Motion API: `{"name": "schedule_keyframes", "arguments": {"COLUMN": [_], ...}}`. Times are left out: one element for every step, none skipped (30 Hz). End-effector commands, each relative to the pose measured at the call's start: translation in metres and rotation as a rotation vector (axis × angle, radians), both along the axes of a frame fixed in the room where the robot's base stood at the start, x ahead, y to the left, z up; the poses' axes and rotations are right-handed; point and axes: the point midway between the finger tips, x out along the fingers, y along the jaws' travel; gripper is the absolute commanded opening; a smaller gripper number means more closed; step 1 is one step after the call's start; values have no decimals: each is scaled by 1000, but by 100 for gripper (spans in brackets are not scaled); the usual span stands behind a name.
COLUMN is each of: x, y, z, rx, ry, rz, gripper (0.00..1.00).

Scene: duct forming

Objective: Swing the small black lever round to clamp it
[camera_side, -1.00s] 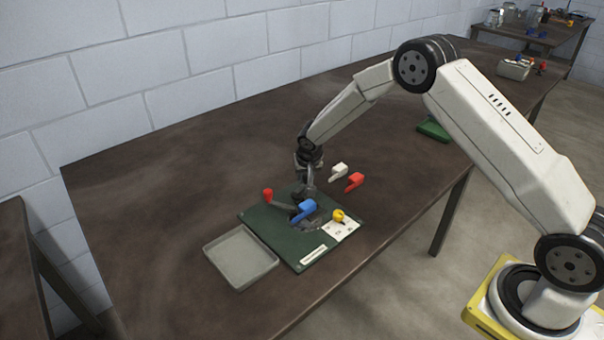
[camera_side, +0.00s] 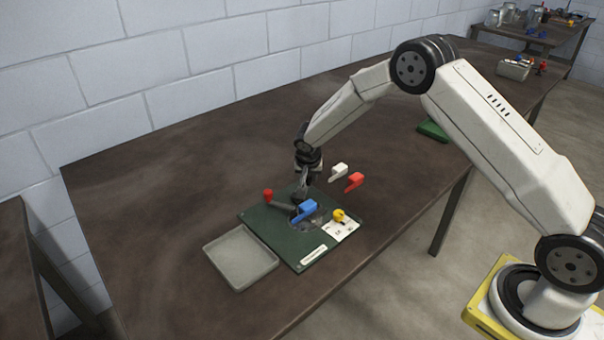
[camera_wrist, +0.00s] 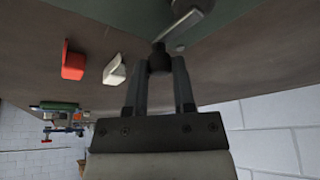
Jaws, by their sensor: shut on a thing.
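My gripper (camera_wrist: 160,66) points down at the green board (camera_side: 258,222) and is shut on the black knob of the small lever (camera_wrist: 160,56). In the wrist view the knob sits between the fingertips, and a grey metal arm runs from it toward the top of the picture. In the side view my gripper (camera_side: 300,194) is over the back part of the board, just behind the blue piece (camera_side: 305,209); the black knob is hard to make out there. A lever with a red knob (camera_side: 268,195) is to the left, and a yellow knob (camera_side: 339,215) to the right.
A shallow grey tray (camera_side: 241,257) lies at the board's left front. A white piece (camera_side: 338,172) and a red piece (camera_side: 354,181) lie on the table behind the board. A green object (camera_side: 433,130) is farther back. The table's left part is clear.

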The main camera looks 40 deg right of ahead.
Motion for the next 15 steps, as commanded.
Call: {"name": "schedule_keyframes", "arguments": {"x": [-1, -2, -2, -2, -1, -1, -1, -1, -1, -1, -1, -1, -1, -1, -1], "y": [1, 1, 1, 1, 1, 1, 0, 0, 0, 0, 0, 0, 0, 0, 0], "z": [-1, -1, -1, -1, -1, -1, -1, 0, -1, 0, 0, 0, 0, 0, 0], "rx": [-1, -1, 0, 0, -1, 0, 0, 0, -1, 0, 0, 0, 0, 0, 0], "ry": [5, 5, 6, 6, 5, 4, 4, 4, 4, 3, 3, 3, 3, 3, 3], "rz": [-1, -1, -1, -1, -1, 0, 0, 0, 0, 0, 0, 0, 0, 0, 0], "gripper": [0, 0, 41, 51, 60, 66, 66, 66, 66, 66, 66, 66, 66, 66, 66]}}
